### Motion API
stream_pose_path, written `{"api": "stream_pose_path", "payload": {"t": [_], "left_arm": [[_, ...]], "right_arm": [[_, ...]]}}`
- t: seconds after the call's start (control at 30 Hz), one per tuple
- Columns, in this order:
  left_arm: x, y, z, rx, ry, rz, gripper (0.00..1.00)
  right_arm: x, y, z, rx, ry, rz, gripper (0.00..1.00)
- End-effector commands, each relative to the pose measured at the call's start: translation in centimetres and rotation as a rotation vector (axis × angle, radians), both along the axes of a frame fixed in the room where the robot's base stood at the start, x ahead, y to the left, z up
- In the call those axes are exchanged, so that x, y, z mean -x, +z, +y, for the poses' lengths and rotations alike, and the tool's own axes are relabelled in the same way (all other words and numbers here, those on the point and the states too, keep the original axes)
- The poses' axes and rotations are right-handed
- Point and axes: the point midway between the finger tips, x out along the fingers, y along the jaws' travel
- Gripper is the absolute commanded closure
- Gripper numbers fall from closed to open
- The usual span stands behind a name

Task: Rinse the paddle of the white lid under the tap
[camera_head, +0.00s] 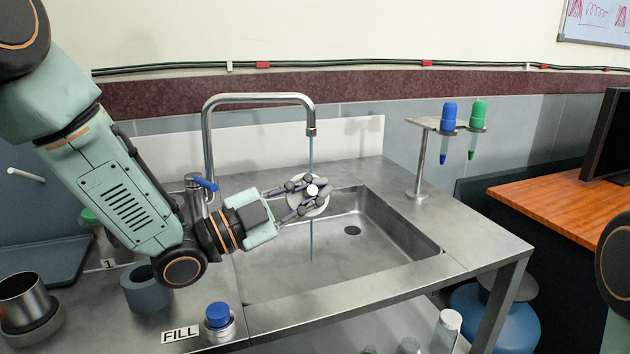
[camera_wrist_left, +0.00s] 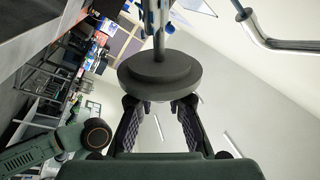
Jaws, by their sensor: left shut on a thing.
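My left gripper (camera_head: 306,198) is shut on the white lid (camera_head: 317,207), holding it over the sink (camera_head: 350,262), below the spout of the tap (camera_head: 258,97). A thin blue water stream (camera_head: 311,154) runs from the spout down to the lid and shows again below it. In the left wrist view the lid (camera_wrist_left: 160,78) is a shaded stepped disc at the fingertips of my left gripper (camera_wrist_left: 160,108). A shaft (camera_wrist_left: 158,30) stands out from the disc; its paddle end is cut off by the top edge. My right gripper is out of view.
The tap's blue lever (camera_head: 204,184) is just left of my gripper. A blue-capped jar (camera_head: 219,322) stands by the FILL label at the front.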

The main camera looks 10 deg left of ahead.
Motion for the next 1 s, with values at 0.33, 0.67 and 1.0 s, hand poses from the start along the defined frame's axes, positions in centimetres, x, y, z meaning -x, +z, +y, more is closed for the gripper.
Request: {"api": "stream_pose_path", "payload": {"t": [0.33, 0.67, 1.0], "left_arm": [[0.0, 0.0, 0.0, 0.0, 0.0, -0.002, 1.0], [1.3, 0.9, 0.0, 0.002, 0.001, 0.0, 1.0], [3.9, 2.2, 0.0, 0.003, 0.001, -0.001, 1.0]], "right_arm": [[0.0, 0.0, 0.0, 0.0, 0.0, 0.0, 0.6], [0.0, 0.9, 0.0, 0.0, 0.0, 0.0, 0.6], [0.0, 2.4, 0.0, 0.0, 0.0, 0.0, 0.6]]}}
